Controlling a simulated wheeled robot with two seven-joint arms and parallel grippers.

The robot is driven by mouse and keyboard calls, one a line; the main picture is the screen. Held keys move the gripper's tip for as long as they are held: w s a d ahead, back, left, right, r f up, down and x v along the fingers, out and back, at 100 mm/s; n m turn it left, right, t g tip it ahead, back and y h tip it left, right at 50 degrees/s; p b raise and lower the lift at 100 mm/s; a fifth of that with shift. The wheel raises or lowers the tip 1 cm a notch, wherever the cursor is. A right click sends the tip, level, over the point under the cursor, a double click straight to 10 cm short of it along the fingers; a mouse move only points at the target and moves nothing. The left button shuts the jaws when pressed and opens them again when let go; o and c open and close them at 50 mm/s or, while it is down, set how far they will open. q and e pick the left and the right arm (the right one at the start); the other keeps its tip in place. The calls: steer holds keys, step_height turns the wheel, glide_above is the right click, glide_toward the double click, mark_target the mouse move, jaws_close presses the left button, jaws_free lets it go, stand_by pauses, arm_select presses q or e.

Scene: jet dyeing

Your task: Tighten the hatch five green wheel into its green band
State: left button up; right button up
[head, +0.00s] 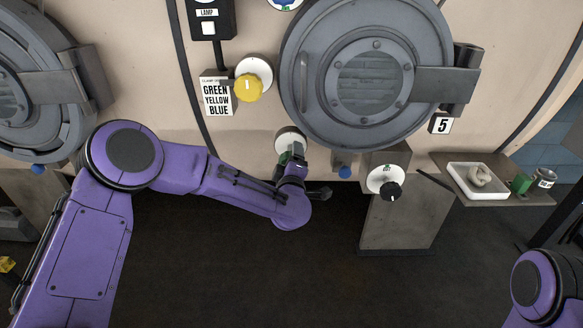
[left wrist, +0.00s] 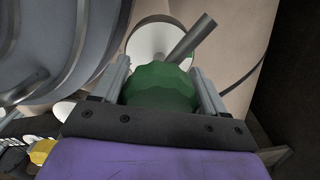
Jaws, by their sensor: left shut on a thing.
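The green wheel (left wrist: 160,88) is a faceted knob in front of a round white dial (left wrist: 147,42), with a grey rod (left wrist: 192,38) sticking out beside it. My left gripper (left wrist: 163,76) is shut on the wheel, one finger on each side. In the head view my left gripper (head: 291,160) is at the white dial (head: 287,137), below and left of the round grey hatch five (head: 372,80); it mostly covers the wheel there. My right gripper is outside the frames.
A yellow wheel (head: 248,88) sits beside a GREEN YELLOW BLUE sign (head: 216,95). A shelf at right bears a white tray (head: 478,194), a green block (head: 521,183) and a jar (head: 543,178).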

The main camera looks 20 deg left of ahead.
arm_select(q)
steer(key=n+b, duration=0.3)
steer(key=shift+f+n, duration=0.25)
steer(key=shift+n, duration=0.15)
steer(key=n+b, duration=1.2)
steer(key=b, duration=0.1)
steer(key=shift+a+r, duration=0.1)
steer(key=shift+r+n+b, duration=0.2)
steer(key=shift+n+b, duration=1.6)
steer(key=shift+n, duration=0.1)
steer(key=o, duration=1)
steer(key=shift+r, duration=0.15)
steer(key=shift+c, duration=0.2)
steer(key=v, duration=1)
steer(key=shift+s+b, duration=0.35)
